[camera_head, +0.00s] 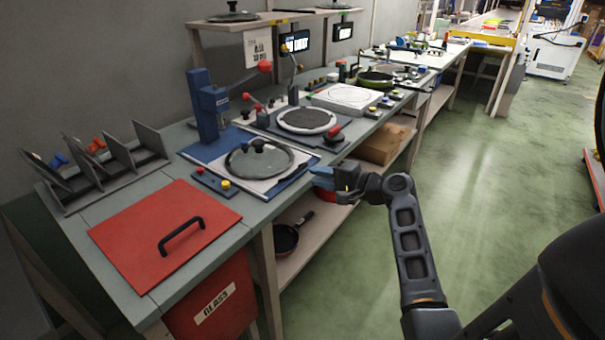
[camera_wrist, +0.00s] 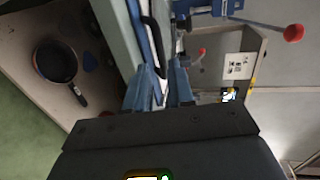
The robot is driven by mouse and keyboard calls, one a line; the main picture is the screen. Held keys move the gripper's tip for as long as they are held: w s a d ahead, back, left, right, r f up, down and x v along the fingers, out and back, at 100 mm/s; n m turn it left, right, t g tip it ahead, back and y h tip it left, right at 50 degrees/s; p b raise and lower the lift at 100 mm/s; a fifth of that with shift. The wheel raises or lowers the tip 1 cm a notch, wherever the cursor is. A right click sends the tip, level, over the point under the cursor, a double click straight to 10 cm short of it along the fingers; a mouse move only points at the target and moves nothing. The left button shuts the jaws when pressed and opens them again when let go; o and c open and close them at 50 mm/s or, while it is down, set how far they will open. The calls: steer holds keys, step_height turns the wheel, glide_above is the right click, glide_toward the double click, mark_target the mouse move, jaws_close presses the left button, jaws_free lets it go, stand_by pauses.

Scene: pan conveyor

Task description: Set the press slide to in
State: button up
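The press (camera_head: 208,108) is a blue column with a red-knobbed lever, standing on a blue base. Its white slide plate (camera_head: 272,187) reaches out in front of the column toward the counter's front edge. A glass lid (camera_head: 259,160) with a black knob lies on the plate. My gripper (camera_head: 324,178) is at the plate's front right corner, at the counter edge. In the wrist view, the blue fingers (camera_wrist: 162,88) are apart, and a dark handle bar (camera_wrist: 157,42) runs close to the gap between them. I cannot tell whether they touch it.
A button box (camera_head: 213,182) stands left of the plate. A red hatch (camera_head: 145,240) with a black handle and a lid rack (camera_head: 105,175) are farther left. A round grey plate station (camera_head: 306,120) stands right. A pan (camera_head: 286,238) lies on the shelf below.

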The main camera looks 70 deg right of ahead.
mark_target(299, 172)
steer(key=shift+x, duration=3.1)
jaws_close()
